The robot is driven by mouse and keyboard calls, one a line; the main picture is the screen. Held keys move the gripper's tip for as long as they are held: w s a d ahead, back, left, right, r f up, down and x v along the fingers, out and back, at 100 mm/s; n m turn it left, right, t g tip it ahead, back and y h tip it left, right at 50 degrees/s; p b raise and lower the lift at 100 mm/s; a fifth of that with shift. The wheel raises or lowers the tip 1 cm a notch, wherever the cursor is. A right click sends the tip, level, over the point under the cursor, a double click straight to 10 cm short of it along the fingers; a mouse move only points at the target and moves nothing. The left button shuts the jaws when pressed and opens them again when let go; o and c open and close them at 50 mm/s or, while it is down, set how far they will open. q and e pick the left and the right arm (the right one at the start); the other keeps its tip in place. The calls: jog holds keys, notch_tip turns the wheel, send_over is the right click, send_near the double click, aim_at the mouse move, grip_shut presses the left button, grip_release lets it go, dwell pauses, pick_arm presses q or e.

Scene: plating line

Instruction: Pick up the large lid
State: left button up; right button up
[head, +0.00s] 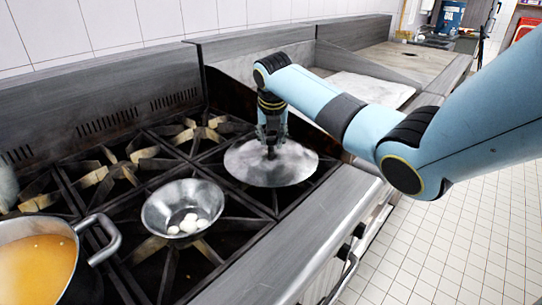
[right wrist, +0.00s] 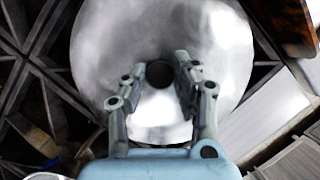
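The large lid (head: 252,168) is a round silver disc lying on the right front burner of the stove in the head view. It fills much of the right wrist view (right wrist: 105,60), with its dark round knob (right wrist: 160,75) in the middle. My right gripper (head: 271,143) is directly above the lid, pointing down. In the right wrist view the fingers (right wrist: 157,68) stand apart on either side of the knob, with visible gaps to it. My left gripper is not in view.
A metal bowl (head: 153,213) with several white eggs stands on the grate left of the lid. A pot (head: 88,223) of orange soup is at the lower left. Black grates (head: 110,175) surround them. The stove's front ledge (head: 300,235) is bare.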

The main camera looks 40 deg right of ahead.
grip_shut()
